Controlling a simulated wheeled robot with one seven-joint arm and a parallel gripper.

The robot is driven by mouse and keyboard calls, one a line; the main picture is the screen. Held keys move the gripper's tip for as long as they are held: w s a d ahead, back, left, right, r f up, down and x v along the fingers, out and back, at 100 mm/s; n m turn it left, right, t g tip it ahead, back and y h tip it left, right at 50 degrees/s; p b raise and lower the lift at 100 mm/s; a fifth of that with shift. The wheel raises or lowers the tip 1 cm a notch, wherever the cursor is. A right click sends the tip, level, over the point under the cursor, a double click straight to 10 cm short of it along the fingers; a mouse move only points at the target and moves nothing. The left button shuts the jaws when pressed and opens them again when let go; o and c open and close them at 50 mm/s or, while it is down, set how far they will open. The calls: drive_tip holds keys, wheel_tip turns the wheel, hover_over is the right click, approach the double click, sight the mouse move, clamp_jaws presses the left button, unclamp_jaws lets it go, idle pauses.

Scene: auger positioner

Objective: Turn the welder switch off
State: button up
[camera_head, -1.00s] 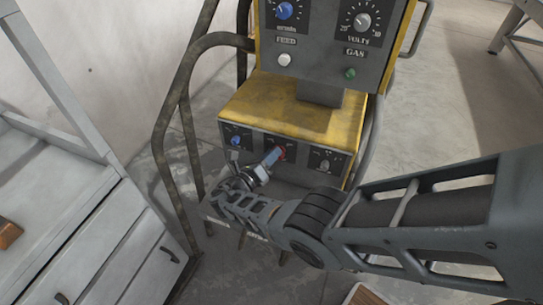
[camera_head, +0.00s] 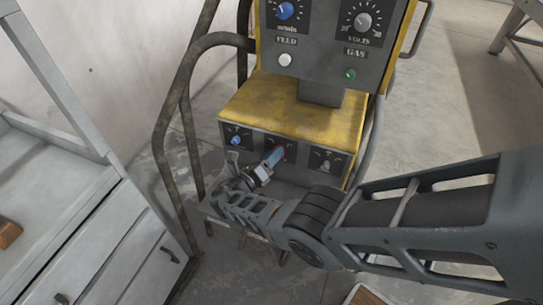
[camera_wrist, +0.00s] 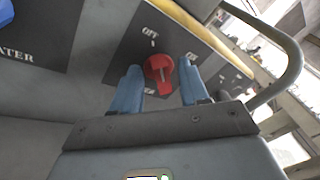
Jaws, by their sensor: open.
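The red switch knob (camera_wrist: 159,68) sits on the dark lower panel of the yellow welder (camera_head: 290,110). A label above it in the wrist view reads OFF; a label below it is partly hidden. My gripper (camera_wrist: 158,72) is open, with one blue finger on each side of the knob. I cannot tell whether the fingers touch it. In the head view my gripper (camera_head: 275,157) is at the middle of the lower panel and mostly hides the knob.
A blue knob (camera_head: 236,140) is left of the switch and a grey knob (camera_head: 326,164) is right. Bent metal rails (camera_head: 170,130) flank the welder's left side. A grey drawer cabinet (camera_head: 100,240) stands at left. Open floor lies to the right.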

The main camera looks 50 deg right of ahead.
drive_tip(key=a, duration=0.7)
drive_tip(key=shift+s+a, duration=0.25)
drive_tip(key=shift+a, duration=0.15)
